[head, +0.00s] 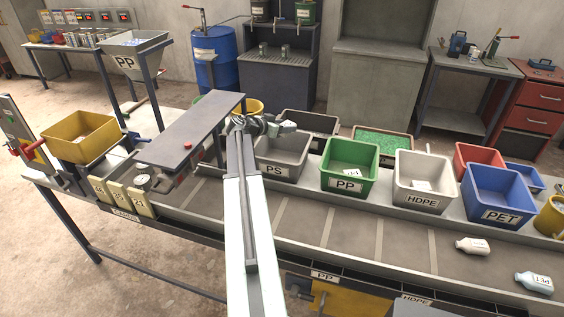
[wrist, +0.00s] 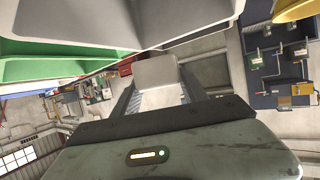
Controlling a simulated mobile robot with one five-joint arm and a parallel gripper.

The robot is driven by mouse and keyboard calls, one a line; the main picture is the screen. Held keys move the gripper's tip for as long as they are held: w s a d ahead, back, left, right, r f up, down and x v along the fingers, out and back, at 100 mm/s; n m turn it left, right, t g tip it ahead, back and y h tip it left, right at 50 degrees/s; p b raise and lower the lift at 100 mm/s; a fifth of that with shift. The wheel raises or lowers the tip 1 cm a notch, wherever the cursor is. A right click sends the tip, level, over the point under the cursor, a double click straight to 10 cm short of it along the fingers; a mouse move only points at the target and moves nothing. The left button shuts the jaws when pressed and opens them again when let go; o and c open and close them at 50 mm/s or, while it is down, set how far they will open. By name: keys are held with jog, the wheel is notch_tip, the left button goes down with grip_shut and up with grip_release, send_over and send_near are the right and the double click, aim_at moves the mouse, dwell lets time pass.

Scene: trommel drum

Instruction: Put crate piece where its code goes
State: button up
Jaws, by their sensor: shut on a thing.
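My gripper (head: 280,127) is above the back rim of the grey PS bin (head: 283,170). In the wrist view my gripper (wrist: 158,88) is shut on a plain pale grey piece (wrist: 155,72), seemingly the crate piece. No code can be read on it. Along the belt to the right stand the green PP bin (head: 348,182) with a marked piece inside, the white HDPE bin (head: 421,196) with a pale piece inside, and the blue PET bin (head: 500,207). My arm hides part of the belt and the left side of the PS bin.
A white bottle (head: 473,245) and a PET-marked bottle (head: 533,282) lie on the belt (head: 350,250). A grey raised plate (head: 192,130) stands left of my arm. A yellow bin (head: 82,137) is at far left. Behind are a dark bin (head: 310,122) and a green-filled tray (head: 382,141).

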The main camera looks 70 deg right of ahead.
notch_tip(320, 180, down, 6)
jog(key=b, duration=0.5)
jog(key=shift+r, duration=0.15)
jog(key=o, duration=1.5)
jog(key=shift+c, duration=0.2)
jog(key=p+v, duration=0.2)
jog(key=v, duration=0.6)
jog(key=shift+p, duration=0.3)
